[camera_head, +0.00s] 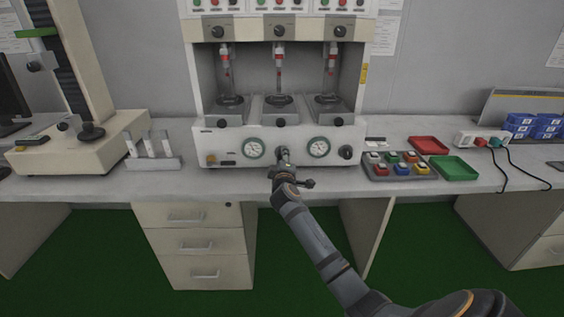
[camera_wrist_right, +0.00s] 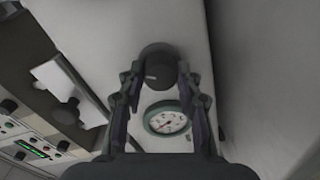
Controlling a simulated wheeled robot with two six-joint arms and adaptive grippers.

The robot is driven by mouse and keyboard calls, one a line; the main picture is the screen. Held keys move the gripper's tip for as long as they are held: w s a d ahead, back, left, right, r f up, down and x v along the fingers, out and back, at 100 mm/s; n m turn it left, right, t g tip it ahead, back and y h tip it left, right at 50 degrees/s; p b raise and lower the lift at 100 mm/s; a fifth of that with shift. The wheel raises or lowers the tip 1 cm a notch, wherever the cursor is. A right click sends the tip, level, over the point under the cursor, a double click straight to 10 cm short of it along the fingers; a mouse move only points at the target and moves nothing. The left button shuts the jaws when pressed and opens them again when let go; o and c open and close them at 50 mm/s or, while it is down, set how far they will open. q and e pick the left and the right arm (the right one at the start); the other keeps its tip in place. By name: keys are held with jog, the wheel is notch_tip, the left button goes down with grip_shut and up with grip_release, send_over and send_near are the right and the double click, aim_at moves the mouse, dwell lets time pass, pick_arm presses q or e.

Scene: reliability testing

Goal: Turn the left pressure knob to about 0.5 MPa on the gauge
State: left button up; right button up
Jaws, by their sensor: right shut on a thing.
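The left pressure knob is a round black knob that shows in the right wrist view (camera_wrist_right: 158,68), with a small pale mark on its face. In the head view my right gripper (camera_head: 284,155) covers it, on the front panel between the two gauges. My right gripper (camera_wrist_right: 159,74) is shut on the knob, one finger on each side. The left gauge (camera_head: 253,148) has a white dial and green rim. A green-rimmed gauge (camera_wrist_right: 166,119) also shows between the fingers in the wrist view. The needle reading is too small to tell. My left gripper is not in view.
A second gauge (camera_head: 319,147) and another black knob (camera_head: 346,152) are on the panel to the right. A button box (camera_head: 399,170), a red tray (camera_head: 428,145) and a green tray (camera_head: 455,168) lie further right. A rack with white tubes (camera_head: 153,162) stands to the left.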

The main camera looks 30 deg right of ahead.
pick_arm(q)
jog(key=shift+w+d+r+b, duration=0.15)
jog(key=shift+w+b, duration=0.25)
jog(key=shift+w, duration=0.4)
pick_arm(e)
jog(key=shift+f+m, duration=0.1)
jog(key=shift+m, duration=1)
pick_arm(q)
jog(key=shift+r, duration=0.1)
pick_arm(e)
jog(key=o, duration=1.1)
jog(key=shift+o, duration=0.2)
jog(key=v, duration=1.2)
jog(key=shift+d, duration=0.1)
